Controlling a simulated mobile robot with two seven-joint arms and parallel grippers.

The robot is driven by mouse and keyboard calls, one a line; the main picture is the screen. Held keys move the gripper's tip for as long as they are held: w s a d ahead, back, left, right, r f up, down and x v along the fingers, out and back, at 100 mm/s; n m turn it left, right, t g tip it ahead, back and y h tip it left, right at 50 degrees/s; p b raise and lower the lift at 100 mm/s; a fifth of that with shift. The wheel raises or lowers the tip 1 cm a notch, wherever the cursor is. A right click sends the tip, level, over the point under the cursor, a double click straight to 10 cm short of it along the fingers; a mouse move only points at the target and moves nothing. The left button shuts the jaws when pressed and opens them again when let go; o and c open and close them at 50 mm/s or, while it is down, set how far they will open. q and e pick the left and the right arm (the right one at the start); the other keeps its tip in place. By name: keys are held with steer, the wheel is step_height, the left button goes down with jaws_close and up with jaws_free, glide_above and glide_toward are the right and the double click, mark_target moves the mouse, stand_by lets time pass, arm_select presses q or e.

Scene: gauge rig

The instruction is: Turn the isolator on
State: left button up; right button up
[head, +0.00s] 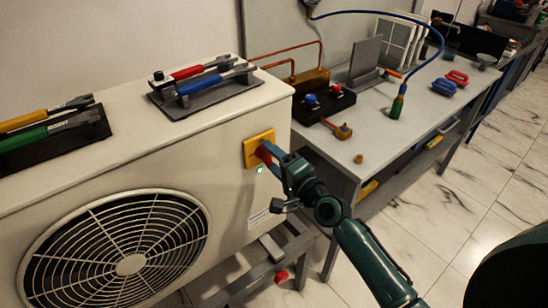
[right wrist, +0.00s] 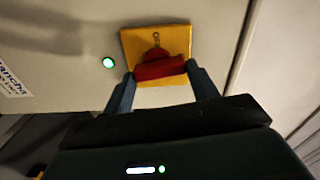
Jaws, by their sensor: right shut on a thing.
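The isolator is a yellow plate (head: 250,149) with a red handle (head: 264,153) on the right end of the white unit's front face. A small lamp (head: 260,170) below the plate glows green. In the right wrist view the yellow plate (right wrist: 181,40) and the red handle (right wrist: 160,67) are close in front of me, and the green lamp (right wrist: 109,63) shows beside them. My right gripper (head: 272,156) is shut on the red handle, with one finger at each end of it in the right wrist view (right wrist: 161,80). My left gripper is not in view.
The white unit (head: 225,117) has a round fan grille (head: 130,262). Tools with red, blue, yellow and green handles lie on its top. A grey workbench (head: 375,148) stands to the right with a manifold, a blue hose (head: 378,12) and red parts. Marble floor lies beyond.

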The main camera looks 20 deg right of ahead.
steer(key=shift+m, duration=0.7)
steer(key=o, duration=1)
steer(key=b+v, duration=0.2)
steer(key=v, duration=1.1)
